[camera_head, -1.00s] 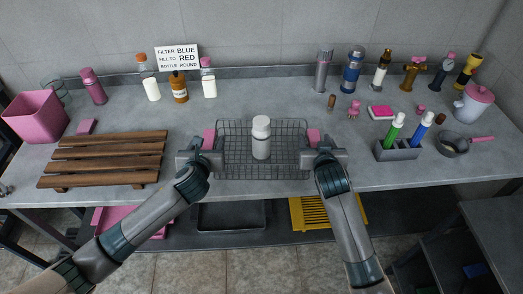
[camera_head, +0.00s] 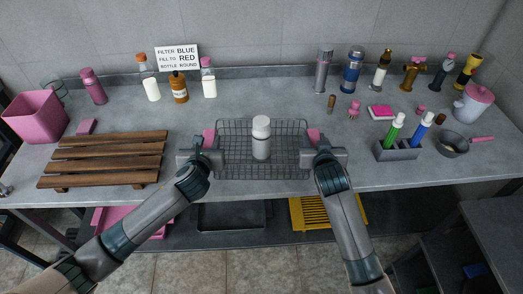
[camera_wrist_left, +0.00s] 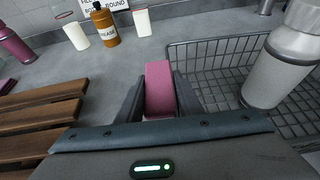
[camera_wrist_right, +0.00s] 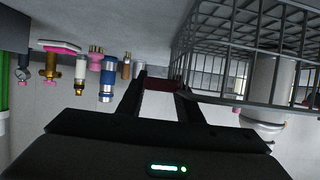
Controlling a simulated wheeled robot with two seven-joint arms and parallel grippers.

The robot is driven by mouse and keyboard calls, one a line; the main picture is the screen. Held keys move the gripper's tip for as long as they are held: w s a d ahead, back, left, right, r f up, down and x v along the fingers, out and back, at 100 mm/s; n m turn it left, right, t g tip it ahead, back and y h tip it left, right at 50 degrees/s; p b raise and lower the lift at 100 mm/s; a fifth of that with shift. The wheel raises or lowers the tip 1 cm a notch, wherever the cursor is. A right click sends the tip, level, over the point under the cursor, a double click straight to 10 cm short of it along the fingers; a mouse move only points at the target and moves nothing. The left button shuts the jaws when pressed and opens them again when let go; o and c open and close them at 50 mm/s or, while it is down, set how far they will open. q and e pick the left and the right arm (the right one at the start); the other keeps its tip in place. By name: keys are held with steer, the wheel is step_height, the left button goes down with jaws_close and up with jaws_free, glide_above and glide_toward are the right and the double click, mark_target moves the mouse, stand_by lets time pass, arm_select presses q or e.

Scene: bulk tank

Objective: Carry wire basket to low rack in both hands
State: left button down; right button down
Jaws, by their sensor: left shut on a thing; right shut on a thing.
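The wire basket (camera_head: 235,170) is dark mesh with a pink handle at each end, at the front middle of the counter. A white bottle with a grey band (camera_head: 261,140) stands upright in it. My left gripper (camera_head: 208,146) is shut on the left pink handle (camera_wrist_left: 159,88). My right gripper (camera_head: 313,146) is shut on the right handle (camera_wrist_right: 160,85). Whether the basket's base touches the counter is hard to tell. The low rack is likely the wooden slatted rack (camera_head: 105,155) on the counter to the left, standing on short feet and empty.
A pink bin (camera_head: 36,117) stands at far left. Bottles and a sign (camera_head: 178,57) stand behind. A grey holder (camera_head: 398,151) with green and blue bottles and a pan (camera_head: 453,146) are to the right. A small pink block (camera_head: 87,127) lies behind the rack.

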arm_select(q)
steer(key=shift+r, duration=0.2)
arm_select(e)
steer(key=shift+r, duration=0.25)
